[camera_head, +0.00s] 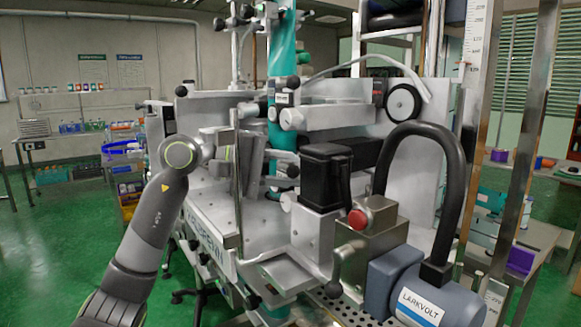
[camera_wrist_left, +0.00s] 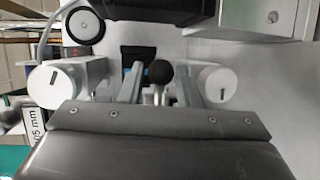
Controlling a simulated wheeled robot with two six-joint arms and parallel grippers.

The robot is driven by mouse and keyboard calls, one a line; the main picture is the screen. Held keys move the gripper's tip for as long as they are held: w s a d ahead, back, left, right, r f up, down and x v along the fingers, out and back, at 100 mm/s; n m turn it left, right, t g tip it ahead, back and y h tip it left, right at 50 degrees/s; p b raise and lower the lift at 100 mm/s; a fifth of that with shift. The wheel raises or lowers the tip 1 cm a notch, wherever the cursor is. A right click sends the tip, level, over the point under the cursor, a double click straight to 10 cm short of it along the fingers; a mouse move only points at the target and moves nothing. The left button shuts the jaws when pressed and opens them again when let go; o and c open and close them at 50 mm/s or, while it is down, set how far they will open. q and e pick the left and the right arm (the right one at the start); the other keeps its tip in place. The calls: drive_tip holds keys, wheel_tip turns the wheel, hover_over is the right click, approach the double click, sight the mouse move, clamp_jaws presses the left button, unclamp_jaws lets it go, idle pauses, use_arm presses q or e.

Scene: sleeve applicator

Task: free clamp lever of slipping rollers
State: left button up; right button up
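The clamp lever's black ball knob (camera_wrist_left: 160,72) sits on a thin metal stem in the left wrist view. A black knob (camera_head: 292,170) at the machine's front in the head view looks like the same one. White rollers flank it, one on the left (camera_wrist_left: 55,87) and one on the right (camera_wrist_left: 218,85). In the head view they show as an upper roller (camera_head: 292,118) and a lower roller (camera_head: 288,201). My left gripper (camera_wrist_left: 158,88) is open, with one finger on each side of the lever and visible gaps to the knob. My right gripper is out of view.
A metal post (camera_head: 238,185) stands in front of my left wrist. A black hose (camera_head: 445,150) arches over a grey motor (camera_head: 445,297) at the right. A red button (camera_head: 357,219) tops a metal box. A teal column (camera_head: 281,50) rises behind the upper roller.

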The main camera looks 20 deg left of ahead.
use_arm(q)
drive_tip(key=shift+c, duration=0.2)
drive_tip(key=c, duration=0.6)
clamp_jaws()
